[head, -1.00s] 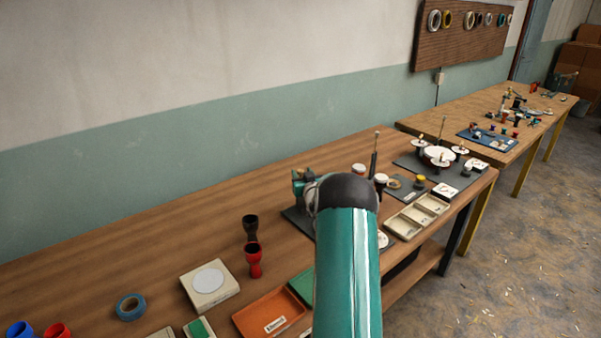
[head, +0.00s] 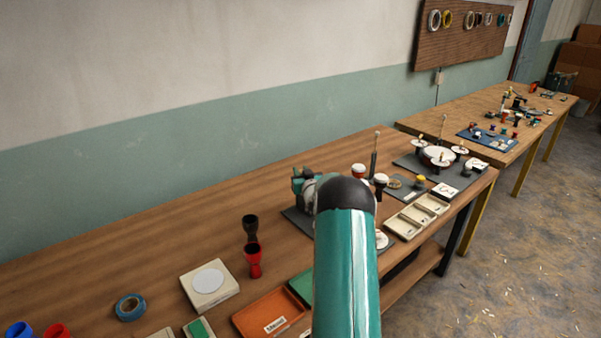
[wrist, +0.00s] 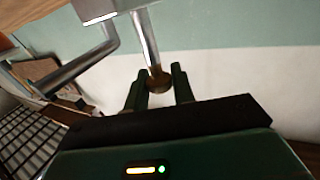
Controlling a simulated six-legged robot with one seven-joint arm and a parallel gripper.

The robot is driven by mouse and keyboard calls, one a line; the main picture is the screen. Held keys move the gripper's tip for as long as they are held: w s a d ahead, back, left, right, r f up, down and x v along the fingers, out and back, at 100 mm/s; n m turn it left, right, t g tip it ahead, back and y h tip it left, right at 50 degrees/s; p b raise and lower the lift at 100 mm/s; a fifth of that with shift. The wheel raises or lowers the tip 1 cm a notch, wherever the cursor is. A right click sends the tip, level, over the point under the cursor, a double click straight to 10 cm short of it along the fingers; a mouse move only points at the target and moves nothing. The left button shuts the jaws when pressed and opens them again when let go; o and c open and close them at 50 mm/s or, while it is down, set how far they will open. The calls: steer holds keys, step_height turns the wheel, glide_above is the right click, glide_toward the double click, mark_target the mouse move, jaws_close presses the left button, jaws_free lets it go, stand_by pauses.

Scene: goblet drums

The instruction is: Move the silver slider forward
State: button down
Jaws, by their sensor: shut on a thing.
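In the wrist view, my gripper (wrist: 158,88) has its two dark green fingers on either side of a small brownish knob (wrist: 157,80). The knob sits at the end of a straight silver rod (wrist: 146,42), which runs up to a pale grey block at the top edge. I take this rod and knob to be the silver slider, but the view is dark and partial. My gripper is shut on the knob. In the head view, my teal arm covers the middle of the bench, and my fingers and the slider cannot be made out there.
A bent grey bar (wrist: 85,62) is close left of the rod in the wrist view. In the head view the wooden bench (head: 160,240) also holds red and black goblet shells (head: 252,259), an orange tray (head: 268,311) and a beige compartment tray (head: 417,216). A wall runs behind.

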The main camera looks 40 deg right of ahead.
steer(key=s, duration=0.4)
steer(key=shift+a, duration=0.2)
steer(key=shift+s+f, duration=0.15)
steer(key=shift+s, duration=0.05)
steer(key=c, duration=1.3)
jaws_free()
steer(key=shift+s, duration=0.15)
steer(key=shift+o, duration=0.2)
steer(key=v, duration=1.3)
steer(key=shift+s+a, duration=0.15)
steer(key=shift+a, duration=0.1)
